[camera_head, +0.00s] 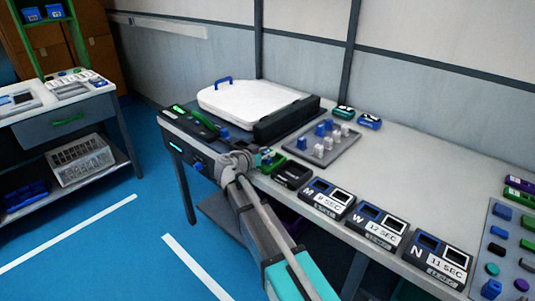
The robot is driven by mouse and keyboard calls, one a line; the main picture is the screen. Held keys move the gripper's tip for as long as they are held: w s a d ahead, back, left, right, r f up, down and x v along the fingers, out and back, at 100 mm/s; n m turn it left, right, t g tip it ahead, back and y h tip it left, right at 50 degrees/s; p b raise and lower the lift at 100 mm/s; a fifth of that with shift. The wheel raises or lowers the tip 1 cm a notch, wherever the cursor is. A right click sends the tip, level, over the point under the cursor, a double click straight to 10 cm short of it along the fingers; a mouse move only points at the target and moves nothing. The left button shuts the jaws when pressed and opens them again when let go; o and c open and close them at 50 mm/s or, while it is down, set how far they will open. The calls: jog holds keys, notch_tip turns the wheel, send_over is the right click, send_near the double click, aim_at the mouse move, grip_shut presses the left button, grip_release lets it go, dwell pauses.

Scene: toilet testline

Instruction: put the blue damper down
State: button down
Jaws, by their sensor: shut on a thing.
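My gripper (229,141) is over the near side of the test station, at the front left of the long table. It is shut on the small blue damper (224,132), which shows just beyond the wrist. The wrist hides most of the fingers, and I cannot tell whether the damper touches the surface below. A grey tray (347,150) on the table, right of the station, holds several blue and white dampers standing upright.
A white toilet seat lid (250,102) with a blue handle lies on the station. Dark timer boxes (328,198) line the table's front edge. A grey panel (497,247) of coloured parts is at the right. A side bench (62,110) stands left.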

jog(key=shift+f, duration=0.15)
jog(key=shift+c, duration=2)
grip_release()
jog(key=shift+r, duration=0.25)
jog(key=p+v, duration=0.2)
jog(key=v, duration=1)
jog(key=shift+f, duration=0.2)
jog(key=shift+s, duration=0.15)
